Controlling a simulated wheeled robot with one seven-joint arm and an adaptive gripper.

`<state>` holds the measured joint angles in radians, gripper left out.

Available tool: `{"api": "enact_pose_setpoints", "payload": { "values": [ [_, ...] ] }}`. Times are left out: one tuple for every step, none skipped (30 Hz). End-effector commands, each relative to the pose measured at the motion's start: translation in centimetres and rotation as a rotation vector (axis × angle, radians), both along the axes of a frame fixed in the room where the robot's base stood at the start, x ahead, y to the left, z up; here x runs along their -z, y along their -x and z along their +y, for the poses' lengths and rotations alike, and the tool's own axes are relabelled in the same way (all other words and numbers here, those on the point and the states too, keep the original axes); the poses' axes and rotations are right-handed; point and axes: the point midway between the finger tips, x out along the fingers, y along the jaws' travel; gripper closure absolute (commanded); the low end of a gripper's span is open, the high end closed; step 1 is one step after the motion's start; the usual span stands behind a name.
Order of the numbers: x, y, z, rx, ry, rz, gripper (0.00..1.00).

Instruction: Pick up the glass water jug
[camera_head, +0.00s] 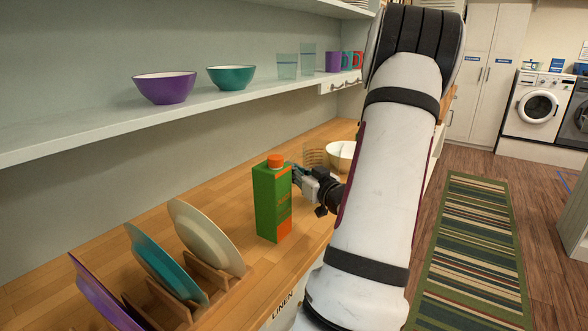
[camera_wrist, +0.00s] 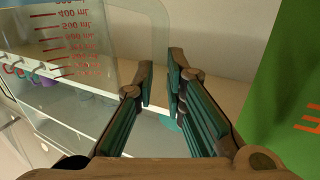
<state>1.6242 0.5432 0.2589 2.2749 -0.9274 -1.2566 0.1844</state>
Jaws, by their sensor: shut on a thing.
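The glass water jug (camera_head: 316,157) is clear and hard to see in the head view, behind the green carton and by my gripper (camera_head: 296,170). In the wrist view the clear jug (camera_wrist: 75,30), with red mL marks, fills the upper left. There my gripper (camera_wrist: 160,78) has its two fingers close together, with the jug's clear edge running to them. It is shut on the jug; the exact part held is hard to tell through the glass. The arm hides part of the counter beyond.
A green and orange carton (camera_head: 272,203) stands right beside my gripper and also fills the right of the wrist view (camera_wrist: 290,90). A white bowl (camera_head: 341,157) is behind the gripper. A plate rack (camera_head: 235,280) stands front left. A shelf (camera_head: 215,100) with bowls and glasses hangs above.

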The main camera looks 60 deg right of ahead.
Motion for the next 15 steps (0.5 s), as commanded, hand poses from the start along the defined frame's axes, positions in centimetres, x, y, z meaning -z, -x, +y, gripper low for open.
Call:
{"api": "enact_pose_setpoints", "payload": {
  "values": [
    [-0.3,0.4,0.5,0.000,0.005,-0.001,1.00],
    [-0.3,0.7,0.7,0.000,0.005,-0.001,1.00],
    [-0.4,1.0,1.1,0.000,0.005,-0.001,1.00],
    [-0.4,1.2,1.4,0.000,0.005,-0.001,1.00],
    [-0.5,1.5,1.7,0.000,0.006,-0.002,1.00],
    [-0.5,1.8,2.0,0.001,0.005,-0.001,1.00],
    [-0.5,2.0,2.3,0.001,0.004,-0.001,1.00],
    [-0.5,2.3,2.5,0.001,0.004,-0.001,1.00],
    [-0.6,2.5,2.9,0.000,0.005,-0.002,1.00],
    [-0.6,2.8,3.2,0.000,0.005,-0.002,1.00],
    [-0.7,3.0,3.5,0.000,0.005,-0.002,1.00],
    [-0.7,3.3,3.9,0.000,0.004,-0.001,1.00],
    [-0.7,3.6,4.1,0.000,0.004,-0.001,1.00],
    [-0.8,3.8,4.4,0.000,0.005,-0.002,1.00],
    [-0.8,4.1,4.8,0.000,0.005,-0.002,1.00]
  ]
}}
